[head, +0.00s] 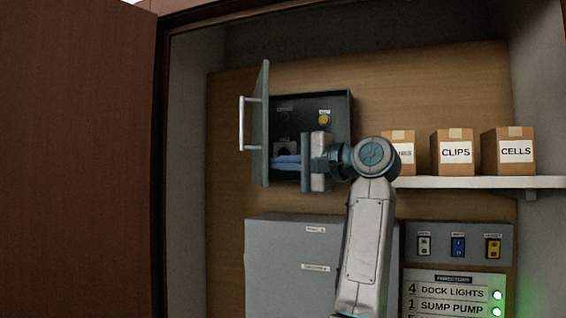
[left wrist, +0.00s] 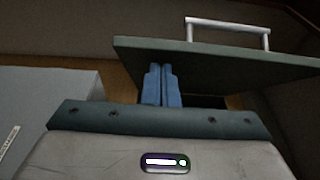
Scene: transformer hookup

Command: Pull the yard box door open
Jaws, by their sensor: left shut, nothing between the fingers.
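The yard box (head: 342,118) is a dark grey-green box on the wooden back panel. Its door (head: 261,120) stands swung out on the left side, seen nearly edge-on, with a pale bar handle (head: 242,124) on its outer face. My left gripper (head: 280,162) is in front of the box opening, its shut blue fingers pointing left toward the inner face of the door. In the left wrist view the fingers (left wrist: 161,70) are together and empty, close to the door panel (left wrist: 215,55); I cannot tell if they touch. The handle (left wrist: 228,24) shows beyond it. My right gripper is not in view.
A yellow round part (head: 324,118) shows inside the box. A grey cabinet (head: 285,250) stands below. A shelf (head: 465,182) with cartons is on the right, above a switch panel (head: 458,228). A large brown door (head: 75,160) fills the left.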

